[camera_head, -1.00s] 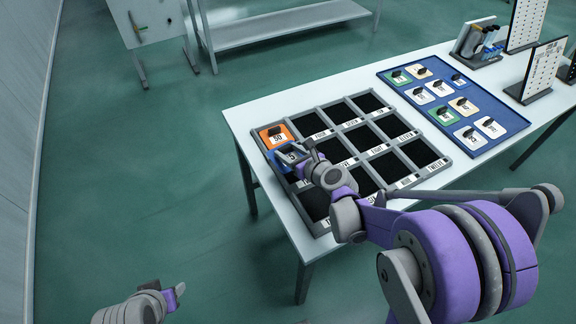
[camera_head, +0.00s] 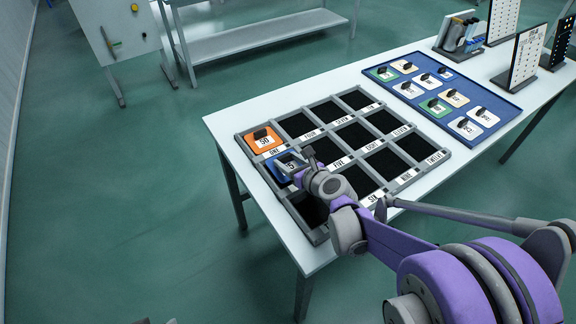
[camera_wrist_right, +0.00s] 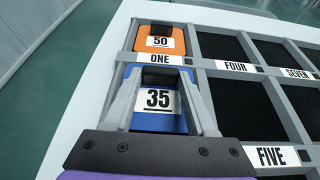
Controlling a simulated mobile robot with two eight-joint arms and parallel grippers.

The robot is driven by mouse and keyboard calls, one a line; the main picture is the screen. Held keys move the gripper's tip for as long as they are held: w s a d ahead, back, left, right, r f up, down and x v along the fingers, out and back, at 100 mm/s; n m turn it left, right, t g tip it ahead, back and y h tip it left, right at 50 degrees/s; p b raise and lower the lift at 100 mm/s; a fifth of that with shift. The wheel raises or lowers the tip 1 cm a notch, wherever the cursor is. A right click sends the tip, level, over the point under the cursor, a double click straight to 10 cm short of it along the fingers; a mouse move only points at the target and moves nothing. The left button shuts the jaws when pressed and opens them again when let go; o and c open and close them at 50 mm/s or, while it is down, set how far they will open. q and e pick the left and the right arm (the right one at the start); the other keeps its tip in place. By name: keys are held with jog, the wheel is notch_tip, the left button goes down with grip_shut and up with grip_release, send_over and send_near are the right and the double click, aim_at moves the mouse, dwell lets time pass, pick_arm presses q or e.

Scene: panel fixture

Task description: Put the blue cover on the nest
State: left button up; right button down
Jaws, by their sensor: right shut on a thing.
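The blue cover (camera_head: 279,174), marked 35, is at the compartment just below the orange cover in the grey nest frame (camera_head: 318,236). My right gripper (camera_head: 297,166) is shut on the blue cover's dark handle. The right wrist view shows the blue cover (camera_wrist_right: 158,122) between the fingers, lined up with the compartment below the ONE label. I cannot tell whether it rests fully on the bottom. Its own compartment label is hidden by the gripper. Only a sliver of my left gripper (camera_head: 158,321) shows at the bottom edge.
The orange cover (camera_head: 260,134), marked 50, sits in compartment ONE. The other visible compartments are empty and black. A blue tray (camera_head: 490,144) with several covers lies to the right on the white table (camera_head: 222,124). Upright boards (camera_head: 524,56) stand behind it.

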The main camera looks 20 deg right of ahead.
jog(key=shift+f, duration=0.7)
jog(key=shift+f, duration=0.25)
jog(key=shift+c, duration=1)
grip_release()
jog(key=shift+r, duration=0.1)
jog(key=shift+r, duration=0.1)
jog(key=shift+s+r, duration=0.15)
jog(key=shift+r, duration=0.05)
jog(key=p+v, duration=0.2)
jog(key=v, duration=0.9)
jog(key=shift+s, duration=0.3)
jog(key=shift+d, duration=0.1)
